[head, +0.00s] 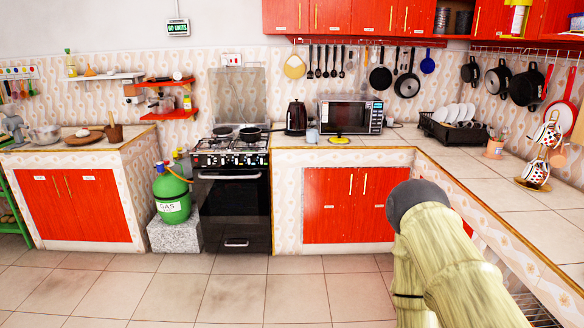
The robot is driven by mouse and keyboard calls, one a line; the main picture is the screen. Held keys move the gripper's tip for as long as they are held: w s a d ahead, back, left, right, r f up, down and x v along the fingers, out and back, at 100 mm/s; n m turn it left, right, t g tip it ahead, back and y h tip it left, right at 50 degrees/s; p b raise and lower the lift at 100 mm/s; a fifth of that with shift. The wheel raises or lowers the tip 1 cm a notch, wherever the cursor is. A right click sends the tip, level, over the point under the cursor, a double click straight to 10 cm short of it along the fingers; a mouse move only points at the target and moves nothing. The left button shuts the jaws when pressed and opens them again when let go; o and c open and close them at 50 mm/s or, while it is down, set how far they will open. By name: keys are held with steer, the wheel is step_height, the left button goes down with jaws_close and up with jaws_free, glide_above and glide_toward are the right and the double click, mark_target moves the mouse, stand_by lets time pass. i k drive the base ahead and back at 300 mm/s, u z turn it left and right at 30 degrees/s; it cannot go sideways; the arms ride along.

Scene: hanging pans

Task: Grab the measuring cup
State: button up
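I cannot surely make out a measuring cup. A small pale cup-like vessel (312,134) stands on the back counter in front of the kettle and microwave, too small to identify. Several patterned cups (546,133) hang on a stand on the right counter. A pale yellow, wood-textured arm link of mine with a dark grey rounded end rises at the lower right, in front of the right counter. My gripper is not in view.
The counter (480,168) turns the corner; its right-hand stretch is mostly bare. A dish rack (452,133), microwave (349,116) and kettle (296,117) stand at the back. Pans (407,85) hang on the walls. A stove (232,190) and gas cylinder (172,194) stand left; the floor (240,290) is clear.

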mark_target(313, 136)
steer(key=u, duration=0.1)
steer(key=i, duration=1.65)
steer(key=u, duration=0.25)
steer(key=i, duration=1.55)
steer(key=u, duration=0.1)
